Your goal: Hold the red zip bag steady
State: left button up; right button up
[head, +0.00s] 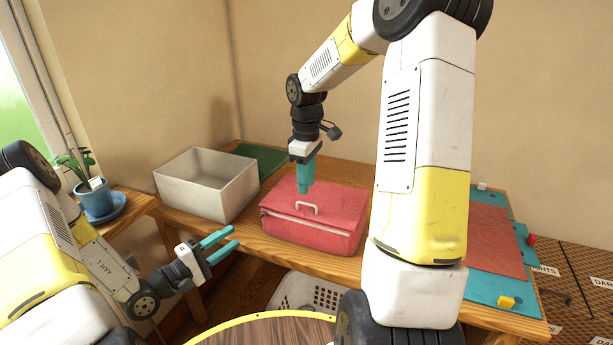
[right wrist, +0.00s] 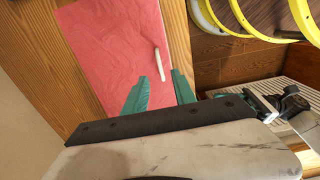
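The red zip bag (head: 335,225) lies on the wooden table, with a white handle-like pull (head: 307,208) on its top near the front and a light zip line along its front. The bag (right wrist: 115,45) and the pull (right wrist: 160,65) also show in the right wrist view. My right gripper (head: 305,190) points down over the bag's left part. My left gripper (head: 234,236) is open and empty, in front of the table and left of the bag.
An open cream box (head: 205,190) stands left of the bag, by a green mat (head: 262,158). A potted plant (head: 95,198) stands further left. A teal board with a red panel (head: 495,240) lies at the right. A white basket (head: 305,292) is below the table edge.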

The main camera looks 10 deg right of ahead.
aim_at(306, 199)
jog(key=shift+f, duration=3.15)
grip_shut()
